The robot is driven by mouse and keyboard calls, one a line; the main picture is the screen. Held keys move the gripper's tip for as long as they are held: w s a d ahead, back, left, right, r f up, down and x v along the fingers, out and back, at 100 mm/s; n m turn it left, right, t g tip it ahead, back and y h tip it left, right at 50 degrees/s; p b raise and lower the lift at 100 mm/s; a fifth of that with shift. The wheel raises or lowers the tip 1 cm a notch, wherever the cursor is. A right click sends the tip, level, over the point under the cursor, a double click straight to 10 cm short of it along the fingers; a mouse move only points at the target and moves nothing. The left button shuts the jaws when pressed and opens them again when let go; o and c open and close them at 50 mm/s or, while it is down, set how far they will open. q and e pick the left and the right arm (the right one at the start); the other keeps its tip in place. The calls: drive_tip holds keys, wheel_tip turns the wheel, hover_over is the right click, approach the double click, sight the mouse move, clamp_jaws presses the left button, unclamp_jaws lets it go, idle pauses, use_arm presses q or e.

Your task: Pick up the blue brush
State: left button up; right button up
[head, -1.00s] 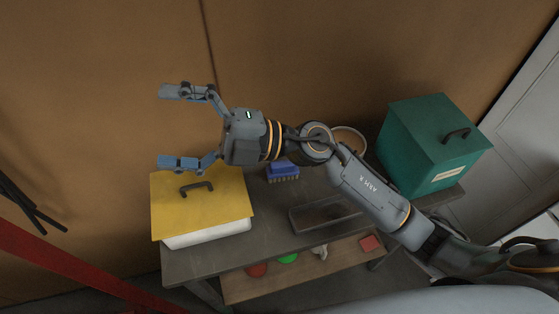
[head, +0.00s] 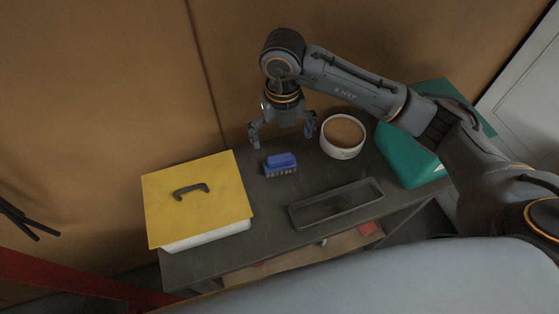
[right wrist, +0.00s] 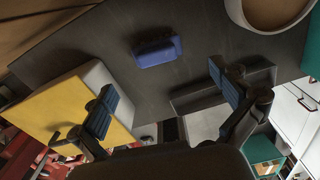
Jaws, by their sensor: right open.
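The blue brush (head: 280,162) lies on the dark table, bristles facing the front, between the yellow-lidded box and the round bowl. It also shows in the right wrist view (right wrist: 157,51), upper middle, between and beyond my fingers. My right gripper (head: 283,138) is open and empty, pointing down above the table just behind the brush in the head view. Its two fingers also show wide apart in the right wrist view (right wrist: 165,95). It does not touch the brush as far as I can see. My left gripper is not in view.
A box with a yellow lid (head: 215,205) stands to the left. A round bowl (head: 342,148) and a shallow dark tray (head: 306,213) stand to the right. A green box (head: 404,160) is at the right end, partly behind my arm. A brown wall rises behind the table (head: 225,254).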

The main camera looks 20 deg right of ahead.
sight(280, 156)
wheel_tip(280, 156, down, 4)
drive_tip(key=shift+f, duration=0.2)
drive_tip(key=f, duration=0.1)
drive_tip(key=f+p, duration=0.2)
drive_tip(key=f, duration=0.1)
drive_tip(key=shift+a+f, duration=0.1)
drive_tip(key=shift+a, duration=0.2)
drive_tip(key=shift+f, duration=0.5)
drive_tip(key=c, duration=1.1)
